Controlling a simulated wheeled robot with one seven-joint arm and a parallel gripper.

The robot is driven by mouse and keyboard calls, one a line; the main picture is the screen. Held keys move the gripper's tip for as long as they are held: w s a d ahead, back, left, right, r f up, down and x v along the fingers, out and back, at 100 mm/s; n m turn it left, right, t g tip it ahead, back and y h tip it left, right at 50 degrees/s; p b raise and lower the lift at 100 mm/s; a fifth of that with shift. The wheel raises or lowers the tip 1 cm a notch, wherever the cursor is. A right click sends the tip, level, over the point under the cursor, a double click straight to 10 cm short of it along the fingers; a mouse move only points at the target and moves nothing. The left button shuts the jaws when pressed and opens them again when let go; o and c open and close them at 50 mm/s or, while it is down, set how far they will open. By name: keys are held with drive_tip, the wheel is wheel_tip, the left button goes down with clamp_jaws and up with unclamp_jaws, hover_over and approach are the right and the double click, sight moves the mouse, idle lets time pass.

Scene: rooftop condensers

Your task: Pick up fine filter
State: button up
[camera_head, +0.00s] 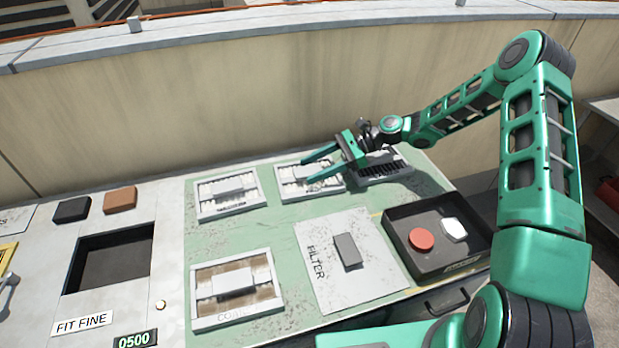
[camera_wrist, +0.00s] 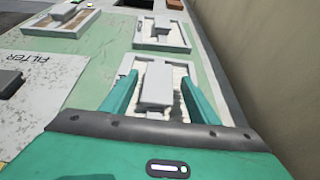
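Several framed filters lie on the green mat. The middle back filter (camera_head: 290,190) has a white frame and a pale raised block; it also shows in the wrist view (camera_wrist: 178,112). My gripper (camera_head: 308,169) is open and empty above it, its fingers on either side of the block in the wrist view. I cannot tell if they touch it. A similar pale filter (camera_head: 245,203) lies to the left. A darker filter (camera_head: 397,173) lies to the right, partly behind my gripper. A brown filter (camera_head: 263,270) lies at front left. The filters' small labels are too unclear to read surely.
A grey plate marked FILTER (camera_head: 325,280) bears a dark block. A black tray (camera_head: 400,221) holds a red disc and a white piece. At left are a dark recess (camera_head: 110,259) and a sign reading FIT FINE (camera_head: 82,322). A wall (camera_head: 200,110) stands close behind.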

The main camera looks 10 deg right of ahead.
drive_tip(key=c, duration=1)
